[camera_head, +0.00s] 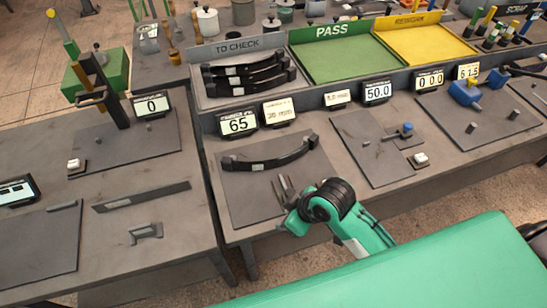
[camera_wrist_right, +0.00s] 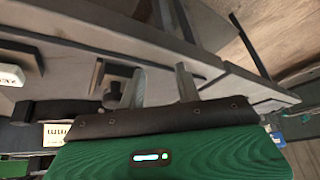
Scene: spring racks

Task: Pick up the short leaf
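A dark curved leaf (camera_head: 270,158) with a small pale label lies on the dark mat (camera_head: 245,200) of the middle bench. Several similar dark leaves (camera_head: 248,72) lie stacked in the grey TO CHECK tray (camera_head: 207,101). I cannot tell for sure which one is the short leaf. My right gripper (camera_head: 284,188) is just in front of the leaf on the mat, apart from it. In the right wrist view its two fingers (camera_wrist_right: 160,86) stand apart with nothing between them. My left gripper is not in view.
Behind are the green PASS tray (camera_head: 345,60) and yellow REWORK tray (camera_head: 425,45), both empty. A display reading 65 (camera_head: 238,123) stands behind the mat. A flat dark bar (camera_head: 140,196) and a small bracket (camera_head: 146,233) lie on the left bench.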

